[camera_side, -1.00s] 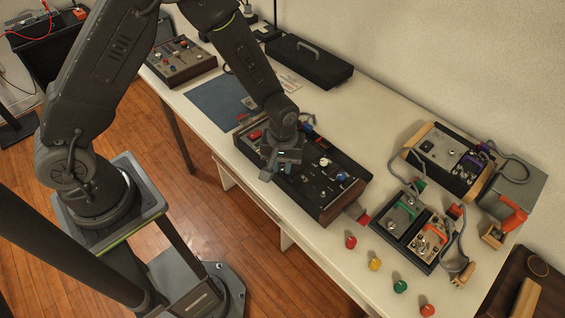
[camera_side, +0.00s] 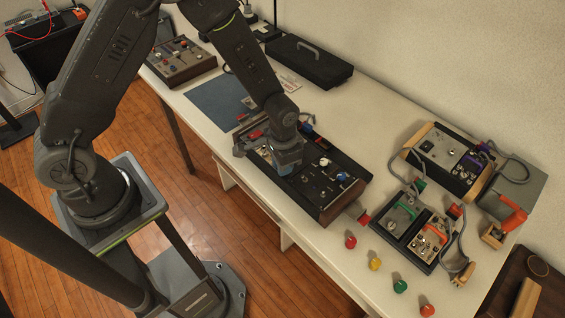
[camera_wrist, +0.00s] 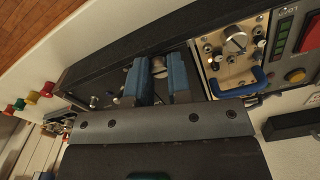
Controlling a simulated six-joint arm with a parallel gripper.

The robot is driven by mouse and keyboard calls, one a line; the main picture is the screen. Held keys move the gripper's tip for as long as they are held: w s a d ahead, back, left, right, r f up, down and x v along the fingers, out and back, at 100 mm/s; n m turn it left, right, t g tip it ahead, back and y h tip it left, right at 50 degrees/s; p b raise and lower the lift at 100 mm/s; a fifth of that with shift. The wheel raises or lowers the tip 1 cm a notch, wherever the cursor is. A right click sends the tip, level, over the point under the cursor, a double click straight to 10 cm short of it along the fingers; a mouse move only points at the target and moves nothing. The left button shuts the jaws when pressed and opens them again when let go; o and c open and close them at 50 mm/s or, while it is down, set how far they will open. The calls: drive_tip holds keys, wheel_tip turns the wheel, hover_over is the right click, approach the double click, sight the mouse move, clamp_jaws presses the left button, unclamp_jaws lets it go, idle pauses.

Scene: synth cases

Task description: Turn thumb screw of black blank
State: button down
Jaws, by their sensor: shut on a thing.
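My gripper (camera_wrist: 159,88) reaches down over the synth case (camera_side: 325,208) with its two blue fingertips close together. It is shut on a small silver thumb screw (camera_wrist: 158,66) at the edge of a black blank panel (camera_wrist: 113,82) in the wrist view. The fingers cover part of the screw and of the panel. In the side view my gripper (camera_side: 285,165) is over the middle of the case and hides the screw.
A beige module (camera_wrist: 236,45) with a knob and blue handle sits right beside the fingers. Several coloured knobs, such as a red one (camera_side: 350,241), lie along the table's front. Another case (camera_side: 447,160) stands to the right.

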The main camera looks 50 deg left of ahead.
drive_tip(key=m, duration=1.1)
drive_tip(key=shift+m, duration=0.3)
idle(0.4)
drive_tip(key=c, duration=1)
unclamp_jaws()
drive_tip(key=shift+c, duration=0.2)
wheel_tip(320, 180, up, 14)
